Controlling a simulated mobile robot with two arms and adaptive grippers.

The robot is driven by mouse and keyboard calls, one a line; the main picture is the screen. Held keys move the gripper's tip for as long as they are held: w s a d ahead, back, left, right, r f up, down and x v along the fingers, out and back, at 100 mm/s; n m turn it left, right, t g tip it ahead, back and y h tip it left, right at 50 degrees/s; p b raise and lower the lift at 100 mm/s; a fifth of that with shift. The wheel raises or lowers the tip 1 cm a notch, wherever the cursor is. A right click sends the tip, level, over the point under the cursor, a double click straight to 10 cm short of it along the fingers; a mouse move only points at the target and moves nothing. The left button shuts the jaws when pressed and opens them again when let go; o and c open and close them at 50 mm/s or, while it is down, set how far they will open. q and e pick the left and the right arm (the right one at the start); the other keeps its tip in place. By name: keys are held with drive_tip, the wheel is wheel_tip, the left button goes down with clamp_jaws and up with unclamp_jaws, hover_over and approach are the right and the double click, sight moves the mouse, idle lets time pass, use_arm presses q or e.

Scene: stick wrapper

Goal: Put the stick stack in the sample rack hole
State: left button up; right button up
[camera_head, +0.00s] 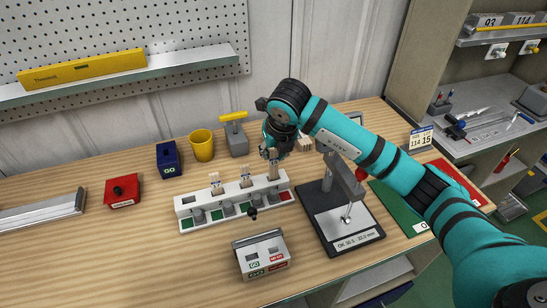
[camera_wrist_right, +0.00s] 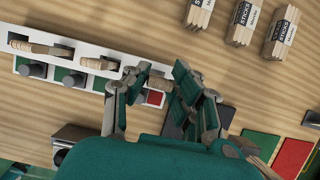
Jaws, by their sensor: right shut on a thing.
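The white sample rack (camera_head: 235,204) lies on the wooden bench, with grey knobs and green and red squares along its front. Two stick stacks, one on the left (camera_head: 214,182) and one in the middle (camera_head: 246,178), stand upright in its holes. My right gripper (camera_head: 273,153) is shut on a third stick stack (camera_head: 273,171) at the rack's right end. In the wrist view the fingers (camera_wrist_right: 160,88) close around this stack (camera_wrist_right: 160,82), beside the red square. The stack is upright with its lower end at the rack top; how deep it sits is hidden. My left gripper is not in view.
A press stand (camera_head: 340,222) stands right of the rack, under my right arm. A grey control box (camera_head: 262,254) is in front. Red, blue and yellow containers stand behind left. Labelled stick bundles (camera_wrist_right: 243,22) lie beyond the rack.

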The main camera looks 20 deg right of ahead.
sight(275, 157)
wheel_tip(275, 157, down, 2)
drive_tip(key=shift+f+p, duration=0.25)
drive_tip(key=shift+p, duration=0.15)
drive_tip(key=shift+f, duration=0.4)
drive_tip(key=o, duration=0.8)
drive_tip(key=b+v, duration=0.2)
drive_tip(key=v, duration=1)
drive_tip(key=shift+r+b, duration=0.25)
drive_tip(key=shift+b, duration=0.1)
